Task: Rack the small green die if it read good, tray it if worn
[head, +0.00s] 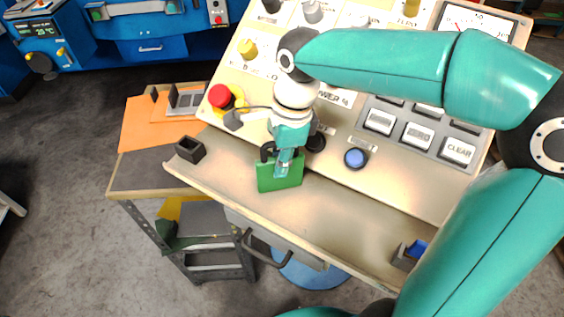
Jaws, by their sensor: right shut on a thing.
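A green die (267,178), a flat block, is at the front ledge of the sloped console. My right gripper (281,163) is shut on it from above, with its fingers over the die's upper part. I cannot tell whether the die's lower edge touches the ledge. A dark slotted rack (186,99) with grey pieces stands on an orange mat (146,134) at the left. A small black open box (190,149) sits at the ledge's left end. My left gripper does not show. A dial gauge (479,22) is at the top right; its reading is too small to tell.
A red mushroom button (220,96) and a blue button (356,158) stand up from the console. A dark holder with a blue piece (417,248) is at the ledge's right. The ledge between is clear. A blue machine (150,30) stands behind.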

